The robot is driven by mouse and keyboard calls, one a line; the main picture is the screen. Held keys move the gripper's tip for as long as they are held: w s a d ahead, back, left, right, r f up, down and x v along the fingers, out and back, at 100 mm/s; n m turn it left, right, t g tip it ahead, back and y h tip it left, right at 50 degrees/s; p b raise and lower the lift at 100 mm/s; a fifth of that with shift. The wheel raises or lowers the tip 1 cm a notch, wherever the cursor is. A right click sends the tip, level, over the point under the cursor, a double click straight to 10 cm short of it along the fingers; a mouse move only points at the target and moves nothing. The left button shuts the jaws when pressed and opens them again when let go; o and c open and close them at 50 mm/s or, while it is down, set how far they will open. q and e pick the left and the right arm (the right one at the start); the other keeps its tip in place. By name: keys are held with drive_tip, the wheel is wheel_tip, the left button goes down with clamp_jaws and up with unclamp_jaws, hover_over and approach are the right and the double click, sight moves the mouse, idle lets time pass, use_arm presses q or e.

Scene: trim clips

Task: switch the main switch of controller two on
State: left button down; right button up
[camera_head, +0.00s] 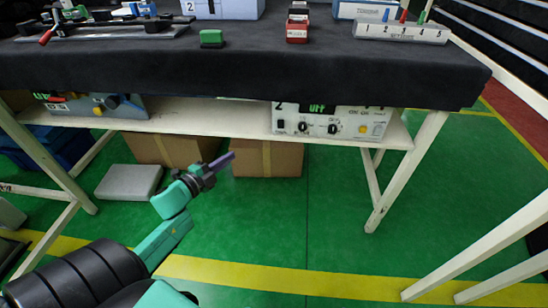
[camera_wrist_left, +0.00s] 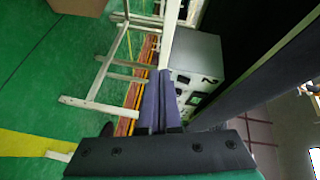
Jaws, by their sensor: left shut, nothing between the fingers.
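Controller two (camera_head: 345,121) is a pale box marked 2 on the shelf under the black-covered table. Its small green display (camera_head: 317,108) seems to read OFF. A small dark switch (camera_head: 281,124) sits at the lower left of its front, beside black knobs and a yellow button; its position is too small to tell. My left gripper (camera_head: 228,158) is shut and empty, below and left of the controller, apart from it. In the left wrist view the purple fingers (camera_wrist_left: 162,100) are together, and the controller (camera_wrist_left: 198,55) stands just beyond them to the right. My right gripper is not in view.
Another controller (camera_head: 110,106) stands at the left of the shelf (camera_head: 200,118). The black table edge (camera_head: 220,80) overhangs both. Cardboard boxes (camera_head: 267,158) and a grey slab (camera_head: 130,182) are on the green floor below. White table legs (camera_head: 405,172) flank the space.

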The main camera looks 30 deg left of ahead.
sight(281, 124)
use_arm(q)
drive_tip(key=d+r+m+t+h+b, duration=0.1)
drive_tip(key=d+r+m+h+b, duration=0.3)
drive_tip(key=d+m+h+b, duration=0.1)
drive_tip(key=shift+d+r+m+h+b, duration=0.3)
drive_tip(key=shift+d+m+b, duration=0.2)
drive_tip(key=shift+d+m, duration=0.6)
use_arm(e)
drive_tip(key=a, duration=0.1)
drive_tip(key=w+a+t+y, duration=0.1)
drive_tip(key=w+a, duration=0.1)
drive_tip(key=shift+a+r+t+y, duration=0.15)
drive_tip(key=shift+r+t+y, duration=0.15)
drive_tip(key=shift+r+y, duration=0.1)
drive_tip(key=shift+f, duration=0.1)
